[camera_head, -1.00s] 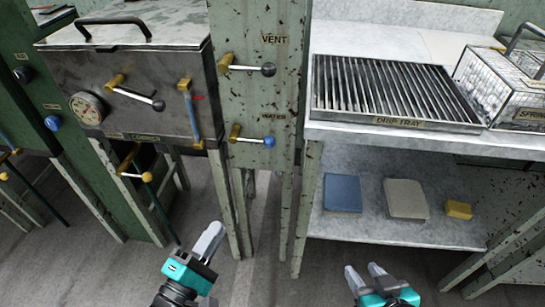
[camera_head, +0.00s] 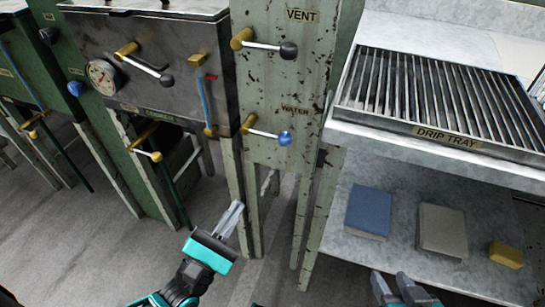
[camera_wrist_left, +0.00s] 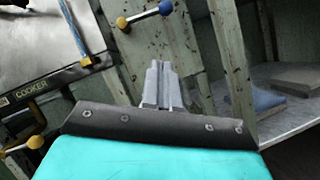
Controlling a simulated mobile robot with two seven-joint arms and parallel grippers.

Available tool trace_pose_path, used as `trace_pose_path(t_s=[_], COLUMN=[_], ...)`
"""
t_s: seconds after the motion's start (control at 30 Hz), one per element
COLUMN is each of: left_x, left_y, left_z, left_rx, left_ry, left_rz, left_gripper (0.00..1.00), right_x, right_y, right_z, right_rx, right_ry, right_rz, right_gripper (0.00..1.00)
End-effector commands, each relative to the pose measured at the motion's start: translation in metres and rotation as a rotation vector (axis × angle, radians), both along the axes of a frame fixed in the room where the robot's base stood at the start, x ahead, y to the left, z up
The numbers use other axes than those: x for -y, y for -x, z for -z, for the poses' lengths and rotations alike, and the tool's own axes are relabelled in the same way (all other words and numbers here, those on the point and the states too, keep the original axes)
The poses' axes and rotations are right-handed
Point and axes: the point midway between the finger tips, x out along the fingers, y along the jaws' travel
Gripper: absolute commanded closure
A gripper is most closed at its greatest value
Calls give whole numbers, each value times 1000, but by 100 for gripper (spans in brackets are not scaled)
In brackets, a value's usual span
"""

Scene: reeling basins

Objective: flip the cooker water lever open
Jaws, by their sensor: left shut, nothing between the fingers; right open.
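The water lever (camera_head: 266,133) is on the green post under the WATER label, with a brass pivot at left and a blue knob at right. It lies nearly level, tilting slightly down to the right. It also shows in the left wrist view (camera_wrist_left: 144,16), above the fingertips. My left gripper (camera_head: 235,210) is shut and empty, below and left of the lever and apart from it; its fingers also show in the left wrist view (camera_wrist_left: 160,75). My right gripper (camera_head: 402,284) is open at the bottom edge, below the shelf, far from the lever.
The vent lever (camera_head: 264,45) with a black knob sits higher on the same post. The steel cooker (camera_head: 150,60) with gauge and levers stands to the left. The drip tray (camera_head: 447,137) bench is at right, with a blue block (camera_head: 368,212) on its lower shelf.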

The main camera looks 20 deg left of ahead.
Motion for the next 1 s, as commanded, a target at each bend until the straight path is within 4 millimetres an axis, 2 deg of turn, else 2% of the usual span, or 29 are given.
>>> trace_pose_path(t_s=[0.17,0.27,0.7,0.8,1.0], left_x=[1,3,26,33,43], left_y=[-3,-11,-89,-94,-99], left_z=[-1,-6,-40,-55,-70], left_rx=[1,4,5,3,1], left_ry=[-2,0,0,3,-1], left_rz=[0,-2,-1,-2,-2], left_gripper=[100,100,100,100,100], right_x=[0,0,0,0,0], right_y=[0,0,1,1,0], right_z=[0,1,9,6,3], right_rx=[0,0,-12,-10,-4], right_ry=[-1,-1,2,1,0], right_rz=[1,1,-1,-1,0], right_gripper=[57,57,57,57,57])
